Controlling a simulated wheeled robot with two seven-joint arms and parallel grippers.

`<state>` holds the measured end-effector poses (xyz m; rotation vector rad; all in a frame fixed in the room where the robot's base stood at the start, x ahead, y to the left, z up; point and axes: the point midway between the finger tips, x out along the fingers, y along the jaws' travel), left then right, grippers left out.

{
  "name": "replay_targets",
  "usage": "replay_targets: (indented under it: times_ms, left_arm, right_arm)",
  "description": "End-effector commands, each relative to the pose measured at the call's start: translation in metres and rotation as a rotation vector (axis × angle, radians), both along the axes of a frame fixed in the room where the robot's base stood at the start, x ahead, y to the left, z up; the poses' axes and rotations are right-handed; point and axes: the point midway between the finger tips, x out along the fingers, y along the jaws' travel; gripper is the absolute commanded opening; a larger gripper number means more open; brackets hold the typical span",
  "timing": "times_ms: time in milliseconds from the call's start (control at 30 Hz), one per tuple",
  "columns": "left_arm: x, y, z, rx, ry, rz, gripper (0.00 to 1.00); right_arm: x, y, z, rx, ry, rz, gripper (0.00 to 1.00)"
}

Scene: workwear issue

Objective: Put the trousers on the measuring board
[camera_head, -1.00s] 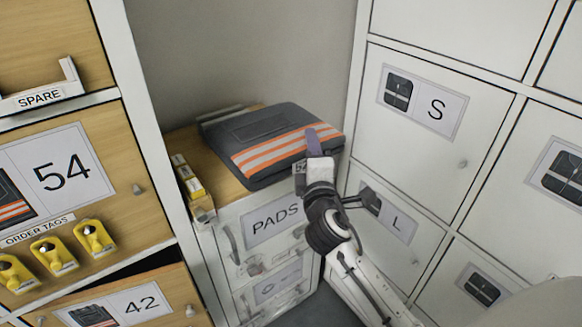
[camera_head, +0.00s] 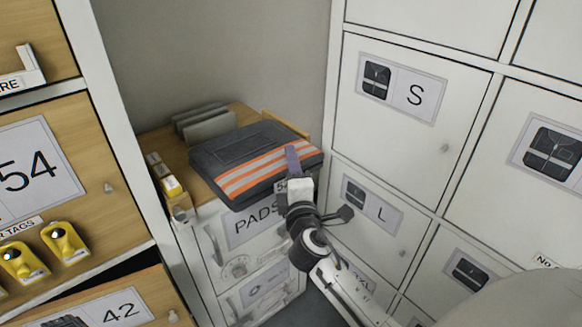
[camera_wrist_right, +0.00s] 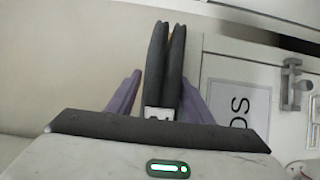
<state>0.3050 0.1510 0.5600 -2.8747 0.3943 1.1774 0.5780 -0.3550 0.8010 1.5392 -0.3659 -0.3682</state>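The trousers (camera_head: 240,148) are a folded dark grey bundle with orange and pale stripes. In the head view they are over the front of the low wooden-topped PADS cabinet; I cannot tell whether they still touch its top. My right gripper (camera_head: 293,162) grips their near right edge, beside a small white size tag (camera_head: 281,186). In the right wrist view the dark folded edge of the trousers (camera_wrist_right: 168,70) stands between the purple fingers of the right gripper (camera_wrist_right: 163,88). My left gripper is not in view. I see no measuring board.
Grey upright dividers (camera_head: 208,124) stand on the cabinet top (camera_head: 152,142) behind the trousers. A small box with yellow items (camera_head: 165,180) is at its left. White lockers (camera_head: 407,125) rise close on the right, a wooden drawer unit (camera_head: 85,170) on the left.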

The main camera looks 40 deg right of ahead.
Motion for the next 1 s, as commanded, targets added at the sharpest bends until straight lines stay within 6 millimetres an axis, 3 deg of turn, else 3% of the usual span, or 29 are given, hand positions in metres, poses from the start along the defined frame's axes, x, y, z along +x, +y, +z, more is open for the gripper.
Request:
replay_targets:
  times_ms: [467, 1000]
  left_arm:
    - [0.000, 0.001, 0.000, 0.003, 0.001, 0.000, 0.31]
    - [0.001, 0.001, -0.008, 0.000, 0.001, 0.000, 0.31]
  right_arm:
    - [-0.006, 0.004, 0.001, 0.000, 0.000, 0.001, 0.58]
    - [-0.097, 0.049, 0.000, 0.000, 0.001, 0.000, 0.58]
